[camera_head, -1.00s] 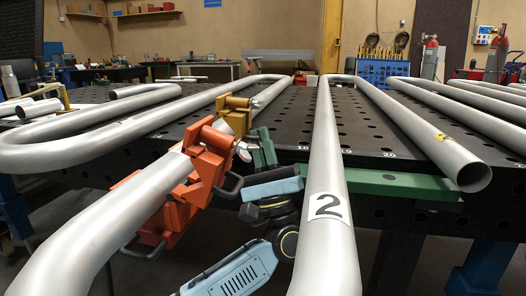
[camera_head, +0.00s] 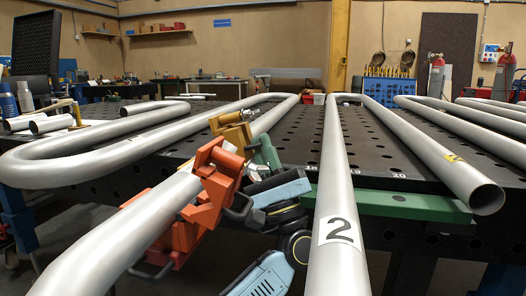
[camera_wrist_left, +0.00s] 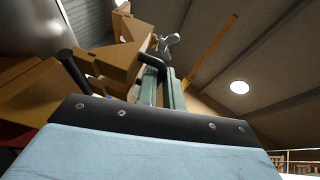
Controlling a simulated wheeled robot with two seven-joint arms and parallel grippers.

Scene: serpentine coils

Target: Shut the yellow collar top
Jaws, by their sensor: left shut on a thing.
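The yellow collar (camera_head: 236,129) sits around a grey pipe, beyond an orange collar (camera_head: 208,200). It also fills the upper left of the left wrist view (camera_wrist_left: 122,45), with a black bent handle (camera_wrist_left: 152,58) and a silver wing nut (camera_wrist_left: 172,41). My left gripper (camera_head: 267,154), with green fingers and a light blue body, is just right of the yellow collar. In the left wrist view its fingers (camera_wrist_left: 162,88) are shut on the black handle. I cannot tell whether the collar top lies fully down. My right gripper is not in view.
The orange collar is close to my left gripper. A pipe marked 2 (camera_head: 338,232) runs just to the right of it. A black perforated table (camera_head: 375,152) with a green edge bar (camera_head: 400,203) lies behind. More grey pipes (camera_head: 425,150) run across it.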

